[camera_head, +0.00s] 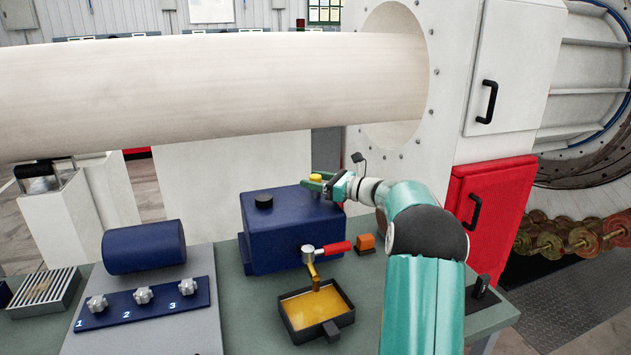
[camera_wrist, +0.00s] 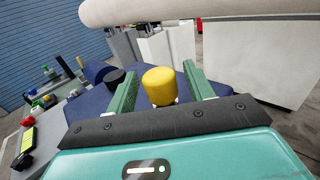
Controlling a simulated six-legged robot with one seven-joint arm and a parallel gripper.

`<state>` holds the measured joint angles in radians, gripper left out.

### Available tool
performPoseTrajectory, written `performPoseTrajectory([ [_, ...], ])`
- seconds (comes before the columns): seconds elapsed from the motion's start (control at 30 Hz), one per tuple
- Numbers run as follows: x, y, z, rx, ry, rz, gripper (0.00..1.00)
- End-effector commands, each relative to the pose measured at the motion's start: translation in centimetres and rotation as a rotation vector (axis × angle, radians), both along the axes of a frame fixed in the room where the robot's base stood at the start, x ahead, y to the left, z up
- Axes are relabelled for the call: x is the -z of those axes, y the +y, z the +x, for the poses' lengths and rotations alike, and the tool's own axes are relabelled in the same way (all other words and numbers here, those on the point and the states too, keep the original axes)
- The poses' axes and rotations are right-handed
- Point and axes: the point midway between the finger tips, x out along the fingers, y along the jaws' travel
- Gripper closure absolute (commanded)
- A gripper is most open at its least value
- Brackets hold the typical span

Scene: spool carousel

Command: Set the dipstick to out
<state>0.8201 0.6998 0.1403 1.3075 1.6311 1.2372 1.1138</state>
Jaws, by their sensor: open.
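The dipstick's yellow knob (camera_wrist: 160,84) stands on top of the blue tank (camera_head: 285,240). It also shows in the head view (camera_head: 316,178), partly covered by my fingers. In the wrist view the knob sits between my two green fingers, with a gap on either side. My gripper (camera_head: 318,185) is open and reaches over the tank's top from the right; it also shows in the wrist view (camera_wrist: 157,85). The dipstick's rod is not visible below the knob.
A black cap (camera_head: 264,201) is on the tank's top left. A red-handled tap (camera_head: 330,248) is on its front, above a tray of amber liquid (camera_head: 345,322). A large pale roll (camera_head: 200,95) spans above and behind. An orange block (camera_head: 366,242) is right of the tank.

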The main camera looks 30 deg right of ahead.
Motion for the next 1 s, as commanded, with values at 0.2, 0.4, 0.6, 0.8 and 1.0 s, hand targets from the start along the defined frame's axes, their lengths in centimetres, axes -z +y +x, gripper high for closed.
performPoseTrajectory([
  [0.2,0.0,0.0,0.0,-0.001,0.0,0.0,0.75],
  [0.4,0.0,0.0,0.0,-0.001,0.0,0.0,1.0],
  [0.6,-2.1,0.0,0.0,-0.001,-0.004,-0.002,1.0],
  [0.8,-7.0,0.0,0.0,0.0,-0.005,-0.004,1.0],
  [1.0,-9.4,0.0,0.0,0.0,-0.001,0.0,1.0],
])
